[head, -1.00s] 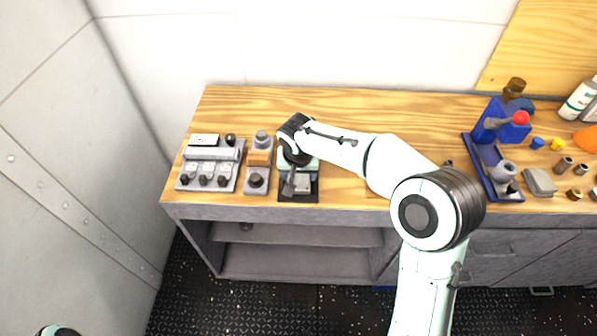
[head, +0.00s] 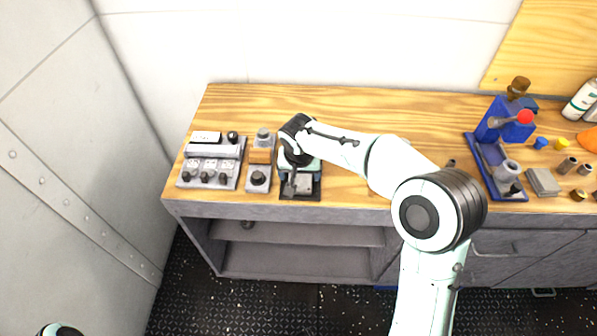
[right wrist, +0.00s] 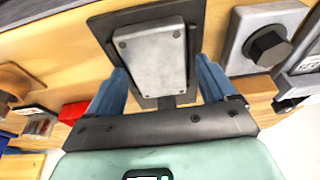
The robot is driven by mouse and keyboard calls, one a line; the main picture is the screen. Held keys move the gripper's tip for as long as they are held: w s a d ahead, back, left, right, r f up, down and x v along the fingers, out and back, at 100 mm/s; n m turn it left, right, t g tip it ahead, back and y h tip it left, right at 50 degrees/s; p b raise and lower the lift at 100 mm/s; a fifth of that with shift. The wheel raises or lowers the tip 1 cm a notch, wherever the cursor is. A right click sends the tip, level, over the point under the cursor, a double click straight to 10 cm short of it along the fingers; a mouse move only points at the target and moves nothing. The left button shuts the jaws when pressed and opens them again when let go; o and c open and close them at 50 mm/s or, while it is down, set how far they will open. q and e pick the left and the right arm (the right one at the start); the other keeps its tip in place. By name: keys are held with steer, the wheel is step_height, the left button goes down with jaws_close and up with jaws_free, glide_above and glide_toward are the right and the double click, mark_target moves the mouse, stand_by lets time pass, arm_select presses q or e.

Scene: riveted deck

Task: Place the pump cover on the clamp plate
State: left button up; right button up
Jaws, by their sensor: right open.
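The pump cover, a light grey block with dark screws at its corners (right wrist: 152,55), lies flat on a dark plate (right wrist: 106,25), which I take for the clamp plate. In the head view the cover (head: 304,184) and the dark plate (head: 300,196) are partly hidden by my right gripper (head: 290,186). In the right wrist view my right gripper (right wrist: 161,66) is open, with one blue finger on either side of the cover and visible gaps between. Nothing is held.
Left of the plate stand a block with a black knob (head: 258,178) and a grey unit with several knobs (head: 206,178). A blue vise-like fixture (head: 505,135), a grey block (head: 543,182) and several small parts are at the right. The bench middle (head: 350,105) is clear behind my arm.

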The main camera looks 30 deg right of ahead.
mark_target(300, 187)
steer(key=shift+s+d+r, duration=0.1)
steer(key=shift+s+d, duration=0.1)
steer(key=shift+d, duration=0.1)
steer(key=p+v, duration=0.2)
steer(key=v, duration=1)
steer(key=shift+w+a+r, duration=0.15)
steer(key=shift+w+r, duration=0.05)
steer(key=shift+r, duration=0.25)
